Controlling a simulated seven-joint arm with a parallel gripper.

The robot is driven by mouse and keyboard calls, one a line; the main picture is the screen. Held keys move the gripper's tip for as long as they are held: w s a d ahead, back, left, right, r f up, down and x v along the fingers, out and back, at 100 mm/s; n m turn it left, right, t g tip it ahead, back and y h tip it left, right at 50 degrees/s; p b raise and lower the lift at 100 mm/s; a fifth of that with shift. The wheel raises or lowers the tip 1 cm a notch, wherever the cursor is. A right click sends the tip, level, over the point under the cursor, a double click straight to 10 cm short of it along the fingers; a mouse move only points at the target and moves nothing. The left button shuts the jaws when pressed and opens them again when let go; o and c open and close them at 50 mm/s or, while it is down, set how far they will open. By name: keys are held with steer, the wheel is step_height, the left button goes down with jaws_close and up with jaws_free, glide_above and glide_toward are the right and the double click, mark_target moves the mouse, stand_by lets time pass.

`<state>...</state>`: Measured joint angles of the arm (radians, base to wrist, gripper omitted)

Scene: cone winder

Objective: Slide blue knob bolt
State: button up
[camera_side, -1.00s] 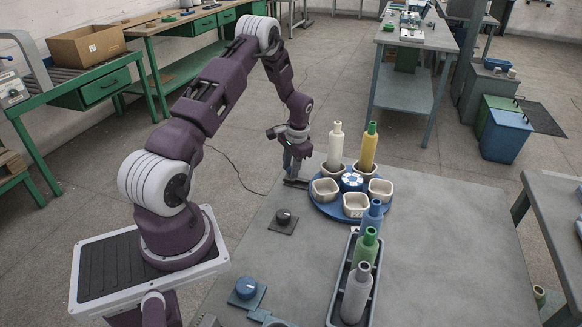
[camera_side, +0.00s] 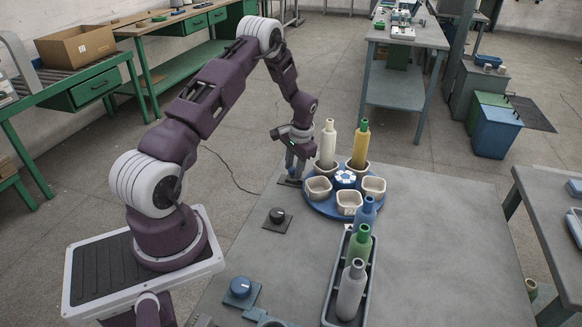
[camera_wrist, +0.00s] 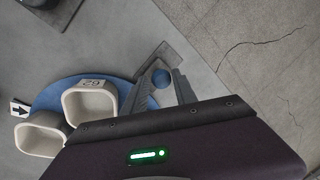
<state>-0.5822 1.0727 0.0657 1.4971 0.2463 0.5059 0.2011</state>
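The blue knob (camera_wrist: 161,78) shows in the wrist view on a grey plate (camera_wrist: 178,50) beside the blue turntable's rim. In the side view the plate (camera_side: 289,182) lies left of the turntable, and the knob is mostly hidden by my gripper. My gripper (camera_wrist: 165,76) points down, its two grey fingers apart with the knob between their tips. I cannot tell whether the fingers press on it. In the side view my gripper (camera_side: 292,172) is low over the plate. Another blue knob (camera_side: 240,287) sits on a blue plate near the front.
The blue turntable (camera_side: 322,207) carries several cream cups, a white bottle (camera_side: 328,146) and a yellow bottle (camera_side: 360,146) close to my gripper. A black knob (camera_side: 277,215) sits nearer the front. A tray (camera_side: 330,300) holds several bottles. The table's right side is clear.

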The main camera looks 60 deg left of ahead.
steer(key=o, duration=0.3)
step_height(320, 180, up, 7)
steer(key=d, duration=0.1)
steer(key=shift+w+d, duration=0.2)
steer(key=shift+d, duration=0.05)
steer(key=s+d+r+t, duration=0.2)
steer(key=s+d+r, duration=0.1)
steer(key=d+r, duration=0.8)
steer(key=s+d+r+t, duration=0.1)
steer(key=s+d+r, duration=0.3)
steer(key=d+r, duration=0.6)
steer(key=s+d+r+m+t+h, duration=0.1)
steer(key=s+d, duration=0.3)
steer(key=s, duration=0.4)
steer(key=s+d+r+m+t+h, duration=0.1)
steer(key=s+d+r, duration=0.3)
steer(key=s, duration=0.5)
steer(key=shift+s+d+t, duration=0.2)
steer(key=shift+d+t, duration=0.3)
steer(key=shift+d, duration=0.2)
